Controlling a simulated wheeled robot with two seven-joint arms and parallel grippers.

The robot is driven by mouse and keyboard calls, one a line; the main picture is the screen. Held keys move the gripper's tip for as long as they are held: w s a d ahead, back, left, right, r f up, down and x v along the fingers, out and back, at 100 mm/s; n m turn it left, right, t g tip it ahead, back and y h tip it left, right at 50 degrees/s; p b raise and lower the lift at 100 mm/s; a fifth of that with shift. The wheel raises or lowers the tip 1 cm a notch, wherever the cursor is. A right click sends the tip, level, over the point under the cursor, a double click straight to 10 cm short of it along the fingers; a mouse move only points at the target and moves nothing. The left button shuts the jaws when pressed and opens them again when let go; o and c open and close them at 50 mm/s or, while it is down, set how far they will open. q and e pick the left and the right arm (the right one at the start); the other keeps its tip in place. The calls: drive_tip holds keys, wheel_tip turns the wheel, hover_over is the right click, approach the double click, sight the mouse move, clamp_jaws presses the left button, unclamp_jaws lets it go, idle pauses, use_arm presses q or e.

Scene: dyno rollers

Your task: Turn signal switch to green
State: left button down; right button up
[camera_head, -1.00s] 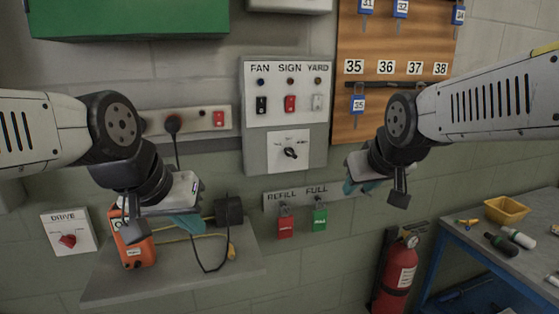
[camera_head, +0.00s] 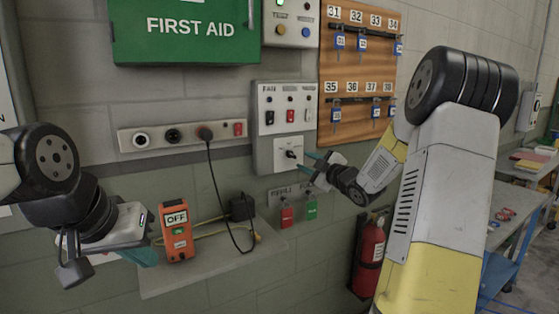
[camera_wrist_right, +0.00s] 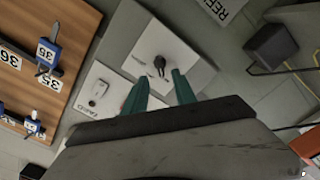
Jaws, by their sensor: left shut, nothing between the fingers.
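A black rotary knob (camera_head: 290,154) sits on a white plate (camera_head: 280,146) below the FAN, SIGN and YARD switches; the plate's lettering is too small to read. My right gripper (camera_head: 314,165) is just right of the knob in the head view. In the right wrist view, its two teal fingers are open and apart, and the knob (camera_wrist_right: 159,66) shows ahead between their tips, with no contact visible. My left gripper (camera_head: 148,256) is shut and empty at the lower left, beside the orange OFF device.
The switch panel (camera_head: 288,108) is above the knob. A red and a green tag (camera_head: 311,208) hang below it. The orange device (camera_head: 177,233) stands on a shelf (camera_head: 215,262) with a black cable. A key board (camera_head: 345,60) and fire extinguisher (camera_head: 370,255) are at the right.

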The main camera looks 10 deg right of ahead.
sight(293, 156)
drive_tip(key=x, duration=0.7)
drive_tip(key=shift+w, duration=0.15)
drive_tip(key=shift+c, duration=0.4)
drive_tip(key=shift+f, duration=0.1)
clamp_jaws()
